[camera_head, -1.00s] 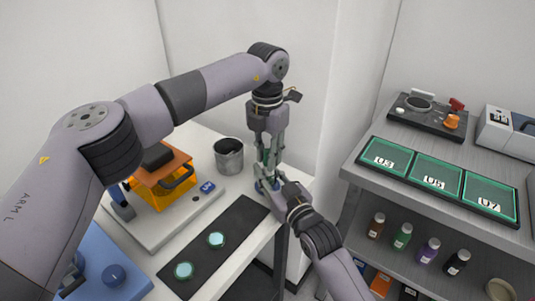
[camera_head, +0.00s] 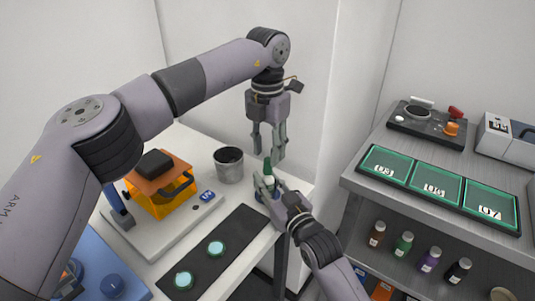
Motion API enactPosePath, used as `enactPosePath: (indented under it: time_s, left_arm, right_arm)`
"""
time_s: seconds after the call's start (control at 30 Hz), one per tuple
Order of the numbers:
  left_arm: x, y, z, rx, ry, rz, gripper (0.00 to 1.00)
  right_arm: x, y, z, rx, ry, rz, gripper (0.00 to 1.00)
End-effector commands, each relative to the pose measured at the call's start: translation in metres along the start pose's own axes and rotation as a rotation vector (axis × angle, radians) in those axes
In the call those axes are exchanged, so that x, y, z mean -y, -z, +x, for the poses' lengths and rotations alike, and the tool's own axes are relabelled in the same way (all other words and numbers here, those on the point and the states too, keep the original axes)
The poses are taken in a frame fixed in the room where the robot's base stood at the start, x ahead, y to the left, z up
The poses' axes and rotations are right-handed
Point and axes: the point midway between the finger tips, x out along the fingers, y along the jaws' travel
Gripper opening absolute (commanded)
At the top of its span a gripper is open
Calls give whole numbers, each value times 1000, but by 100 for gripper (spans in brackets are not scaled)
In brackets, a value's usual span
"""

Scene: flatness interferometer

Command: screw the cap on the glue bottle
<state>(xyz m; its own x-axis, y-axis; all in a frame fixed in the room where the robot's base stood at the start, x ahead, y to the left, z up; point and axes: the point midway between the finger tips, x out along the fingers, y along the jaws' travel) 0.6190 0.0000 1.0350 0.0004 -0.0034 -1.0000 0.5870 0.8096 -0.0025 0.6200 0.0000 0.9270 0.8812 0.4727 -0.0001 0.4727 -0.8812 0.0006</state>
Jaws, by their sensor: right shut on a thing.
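The glue bottle (camera_head: 268,180) stands upright near the table's right corner, its pale body partly hidden by my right gripper. A dark green pointed cap (camera_head: 267,165) sits at the bottle's top; I cannot tell how tightly it is seated. My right gripper (camera_head: 265,186) is shut on the bottle, coming in from the lower right. My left gripper (camera_head: 269,156) points down just above the cap, fingers apart with nothing visible between them.
A metal cup (camera_head: 229,165) stands left of the bottle. A black mat (camera_head: 230,246) with two pale green discs lies in front, beside an orange device (camera_head: 163,195) on a grey base. A grey shelf (camera_head: 351,181) with trays and small bottles stands to the right.

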Motion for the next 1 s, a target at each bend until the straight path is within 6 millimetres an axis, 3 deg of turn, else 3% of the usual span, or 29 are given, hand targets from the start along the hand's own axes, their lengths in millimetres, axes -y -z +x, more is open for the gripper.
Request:
enactPosePath:
  time_s: [0.17, 0.37, 0.5, 0.77, 1.0]
  left_arm:
    - [0, 0, -1, 1, 0, 0, 35]
    - [0, -1, -29, 4, 0, 0, 35]
    - [0, 0, -35, 1, -1, 1, 35]
    - [0, 0, -33, 1, -1, 1, 35]
    - [0, 0, -5, -2, 2, 1, 35]
  right_arm:
    - [0, 0, 0, 0, 0, 0, 0]
    - [0, 0, 0, 0, 0, 0, 0]
    - [0, 0, 0, 0, 0, 0, 0]
    - [0, 0, 0, 0, 0, 0, 0]
    - [0, 0, 0, 0, 0, 0, 0]
